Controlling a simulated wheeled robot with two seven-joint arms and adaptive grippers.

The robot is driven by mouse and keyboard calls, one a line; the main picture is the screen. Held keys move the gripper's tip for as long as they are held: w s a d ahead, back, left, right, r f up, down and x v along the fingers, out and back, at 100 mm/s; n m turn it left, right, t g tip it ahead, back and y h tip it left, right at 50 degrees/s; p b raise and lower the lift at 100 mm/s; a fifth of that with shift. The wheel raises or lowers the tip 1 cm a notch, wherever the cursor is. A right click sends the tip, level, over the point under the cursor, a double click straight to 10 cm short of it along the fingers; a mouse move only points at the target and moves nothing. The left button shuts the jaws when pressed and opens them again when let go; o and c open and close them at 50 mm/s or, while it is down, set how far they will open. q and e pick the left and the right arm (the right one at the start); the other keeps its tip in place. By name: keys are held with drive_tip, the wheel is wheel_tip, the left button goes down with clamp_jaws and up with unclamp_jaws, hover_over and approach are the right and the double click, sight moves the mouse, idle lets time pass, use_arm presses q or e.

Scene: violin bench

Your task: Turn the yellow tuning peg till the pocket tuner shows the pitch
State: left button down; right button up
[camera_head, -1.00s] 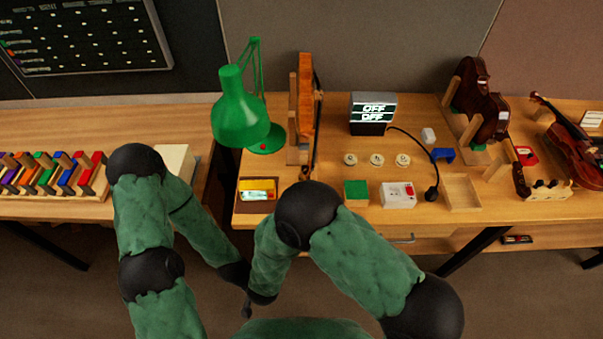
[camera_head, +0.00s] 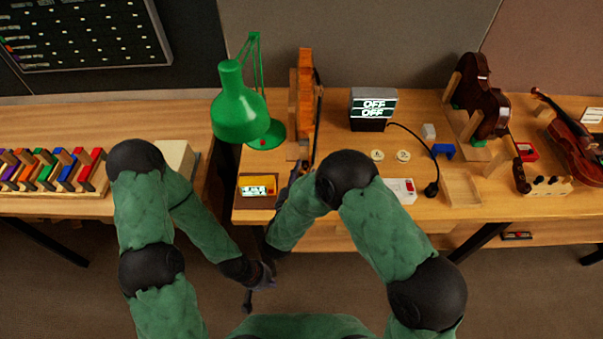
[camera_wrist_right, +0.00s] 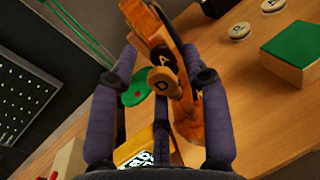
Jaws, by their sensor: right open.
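An orange-brown violin (camera_head: 305,95) stands upright on edge in a wooden holder, its scroll end toward me. I cannot tell which is the yellow peg. My right gripper (camera_wrist_right: 160,58) is open, its fingers on either side of these heads; contact is unclear. In the head view it is mostly hidden beside the arm. A small yellow device with a lit screen (camera_head: 256,190), perhaps the pocket tuner, lies left of it. My left gripper (camera_head: 260,280) hangs low before the bench.
A display box (camera_head: 373,110) reads OFF twice. A green lamp (camera_head: 240,110) stands left of the violin. A green-topped block (camera_wrist_right: 295,45) shows in the wrist view.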

clamp_jaws()
drive_tip(key=shift+w+y+b, duration=0.1)
drive_tip(key=shift+y+b, duration=0.2)
drive_tip(key=shift+b, duration=0.3)
drive_tip(key=shift+r, duration=0.1)
drive_tip(key=shift+c, duration=0.8)
unclamp_jaws()
drive_tip(key=shift+o, duration=0.8)
drive_tip(key=shift+d, duration=0.15)
